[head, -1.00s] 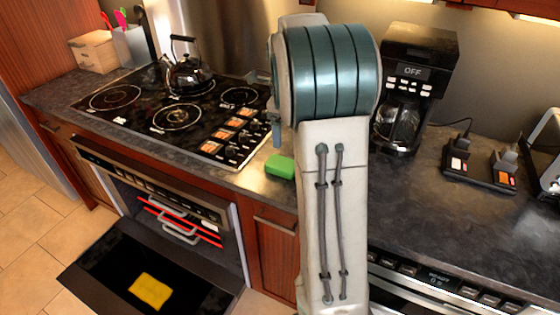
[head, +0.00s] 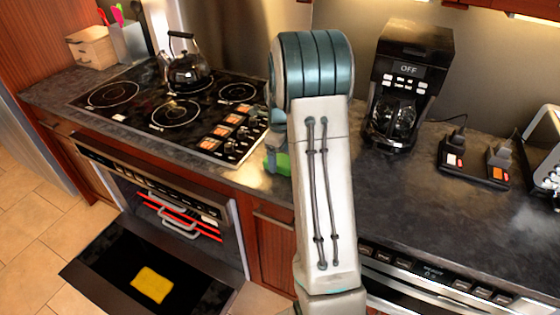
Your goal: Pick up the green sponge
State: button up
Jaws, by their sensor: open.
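The green sponge (head: 284,163) lies on the dark countertop, just right of the cooktop's front corner. My arm hides part of it. My gripper (head: 273,158) is mostly hidden behind my own arm; a small grey part of it shows at the sponge's left side. It is open and down at the sponge's level in the picture. Whether the fingers touch the sponge or stand around it cannot be told.
A black cooktop (head: 150,108) with a kettle (head: 187,72) is to the left. A coffee maker (head: 408,85) stands to the right. The countertop right of my arm (head: 400,195) is mostly clear.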

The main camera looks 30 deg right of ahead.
jog(key=shift+f, duration=1.05)
jog(key=c, duration=1)
jog(key=shift+c, duration=0.3)
jog(key=shift+r, duration=0.5)
notch_tip(320, 180, up, 3)
jog(key=shift+w+b, duration=0.1)
jog(key=shift+b, duration=0.5)
jog(key=s+a+r+b, duration=0.2)
jog(key=s+r, duration=0.5)
jog(key=s, duration=0.4)
jog(key=shift+s, duration=0.4)
jog(key=shift+o, duration=0.4)
